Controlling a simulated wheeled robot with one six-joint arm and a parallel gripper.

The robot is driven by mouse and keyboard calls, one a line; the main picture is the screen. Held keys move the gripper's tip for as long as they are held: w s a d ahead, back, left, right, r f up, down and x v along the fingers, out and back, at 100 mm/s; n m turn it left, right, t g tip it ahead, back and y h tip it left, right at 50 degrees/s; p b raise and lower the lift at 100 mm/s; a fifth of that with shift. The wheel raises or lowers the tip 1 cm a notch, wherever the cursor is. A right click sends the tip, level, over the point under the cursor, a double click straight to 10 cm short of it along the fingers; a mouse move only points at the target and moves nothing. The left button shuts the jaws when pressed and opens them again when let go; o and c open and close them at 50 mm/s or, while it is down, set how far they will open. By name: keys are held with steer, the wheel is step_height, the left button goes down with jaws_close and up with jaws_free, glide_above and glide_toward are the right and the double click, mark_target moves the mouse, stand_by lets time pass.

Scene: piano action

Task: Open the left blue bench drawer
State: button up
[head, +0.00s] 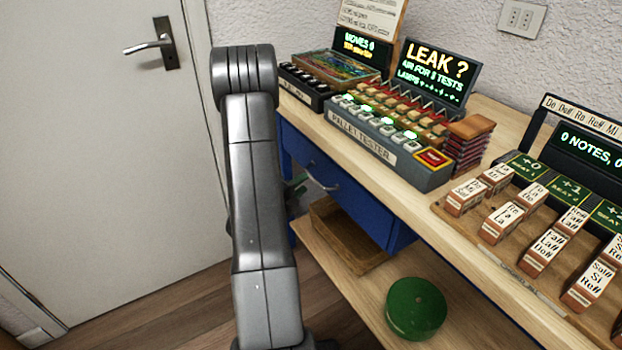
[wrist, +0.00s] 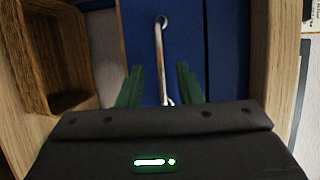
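The left blue bench drawer (head: 349,208) is under the worktop's left end in the head view. Its metal bar handle (head: 322,182) is partly visible beside my arm. In the wrist view the blue front (wrist: 225,50) fills the upper middle, and the handle (wrist: 159,55) runs up and down the picture. My gripper (wrist: 160,69) has its two green fingers apart, one on each side of the handle, with clear blue gaps between. I cannot tell how deep the fingers reach around it. In the head view the gripper is mostly hidden behind my arm. The drawer appears shut.
A wooden tray (head: 345,238) and a green round tin (head: 416,309) sit on the lower shelf (head: 372,290). The pallet tester (head: 385,150) and wooden blocks (head: 535,220) stand on the worktop. A white door (head: 100,150) is at the left, with open floor before it.

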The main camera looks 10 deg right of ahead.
mark_target(311, 175)
steer(key=x, duration=0.5)
steer(key=shift+w+d, duration=0.25)
jaws_close()
